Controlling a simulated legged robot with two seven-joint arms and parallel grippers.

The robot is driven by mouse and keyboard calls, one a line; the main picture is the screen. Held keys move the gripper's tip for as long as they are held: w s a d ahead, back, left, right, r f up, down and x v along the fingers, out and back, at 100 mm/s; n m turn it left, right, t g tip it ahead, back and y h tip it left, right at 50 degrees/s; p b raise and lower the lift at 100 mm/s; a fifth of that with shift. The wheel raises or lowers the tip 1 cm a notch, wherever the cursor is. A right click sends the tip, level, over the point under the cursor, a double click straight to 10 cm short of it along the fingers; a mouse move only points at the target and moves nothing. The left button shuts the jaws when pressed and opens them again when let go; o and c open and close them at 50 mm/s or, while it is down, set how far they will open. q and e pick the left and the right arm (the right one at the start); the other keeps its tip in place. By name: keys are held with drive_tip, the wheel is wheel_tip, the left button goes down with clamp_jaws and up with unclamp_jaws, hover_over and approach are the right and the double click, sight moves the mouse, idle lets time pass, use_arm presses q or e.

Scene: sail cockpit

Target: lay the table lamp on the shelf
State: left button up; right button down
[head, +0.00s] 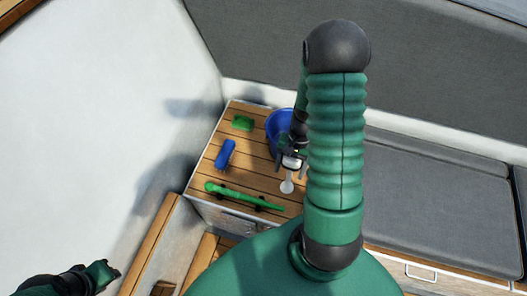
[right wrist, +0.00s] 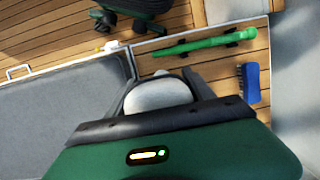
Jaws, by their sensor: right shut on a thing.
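My right gripper (head: 291,165) hangs over the right part of a wood-topped cabinet, probably the shelf (head: 215,172). It is shut on a pale, round-ended thing (head: 287,186), probably the table lamp. In the right wrist view the pale rounded body (right wrist: 158,94) sits between the dark fingers; the rest of it is hidden. I cannot tell whether it touches the wood. My left arm's dark and green end (head: 88,279) shows at the lower left, away from the cabinet; its jaws are not clear.
On the cabinet top lie a green block (head: 243,123), a blue brush (head: 226,153) and a long green tool (head: 243,197) along the near edge. A blue bucket (head: 278,125) stands at the back right, beside my right gripper. A grey cushioned bench (head: 440,190) is to the right.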

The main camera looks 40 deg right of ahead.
drive_tip(key=w+d+f+p, duration=0.1)
drive_tip(key=w+f, duration=0.1)
drive_tip(key=w, duration=0.5)
drive_tip(key=w+d+f+p, duration=0.1)
drive_tip(key=w+d+f, duration=0.1)
drive_tip(key=w, duration=0.4)
drive_tip(key=shift+w+d+f, duration=0.25)
drive_tip(key=shift+w+f, duration=0.15)
drive_tip(key=shift+c, duration=1.9)
unclamp_jaws()
drive_tip(key=shift+f, duration=0.1)
